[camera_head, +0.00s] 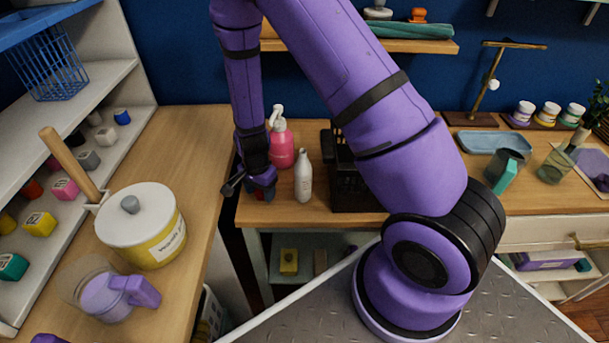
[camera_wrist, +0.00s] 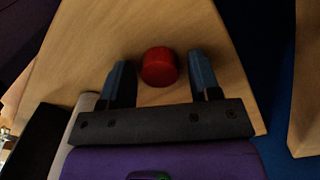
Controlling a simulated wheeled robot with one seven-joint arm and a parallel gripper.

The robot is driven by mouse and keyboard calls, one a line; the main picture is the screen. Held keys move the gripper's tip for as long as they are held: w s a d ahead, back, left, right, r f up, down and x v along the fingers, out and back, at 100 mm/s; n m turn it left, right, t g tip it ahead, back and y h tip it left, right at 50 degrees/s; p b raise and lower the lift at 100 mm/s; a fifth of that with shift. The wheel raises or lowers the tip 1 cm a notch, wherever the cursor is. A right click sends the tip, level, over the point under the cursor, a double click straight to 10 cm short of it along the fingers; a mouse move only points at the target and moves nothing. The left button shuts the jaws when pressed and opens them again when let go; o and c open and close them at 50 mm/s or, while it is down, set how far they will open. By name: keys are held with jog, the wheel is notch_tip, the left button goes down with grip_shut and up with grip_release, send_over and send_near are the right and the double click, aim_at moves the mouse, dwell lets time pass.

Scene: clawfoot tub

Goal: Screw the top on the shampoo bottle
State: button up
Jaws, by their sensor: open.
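A small round red top (camera_wrist: 159,67) stands on the wooden counter in the wrist view. My gripper (camera_wrist: 160,75) is open, with one blue finger on each side of the top and gaps showing between them. In the head view my gripper (camera_head: 258,190) is low over the counter's front left edge, and I cannot make out the top there. A slim white bottle (camera_head: 304,178) with a narrow neck stands upright just right of my gripper. It looks like the shampoo bottle, but no label is readable.
A pink pump bottle (camera_head: 282,148) stands just behind my gripper. A black basket (camera_head: 352,180) is right of the white bottle. A blue tray (camera_head: 494,142) lies farther right. On the left counter are a yellow pot (camera_head: 158,240) and a purple-handled jug (camera_head: 103,296).

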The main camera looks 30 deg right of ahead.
jog(key=c, duration=0.8)
jog(key=shift+r, duration=0.1)
jog(key=shift+r, duration=2.4)
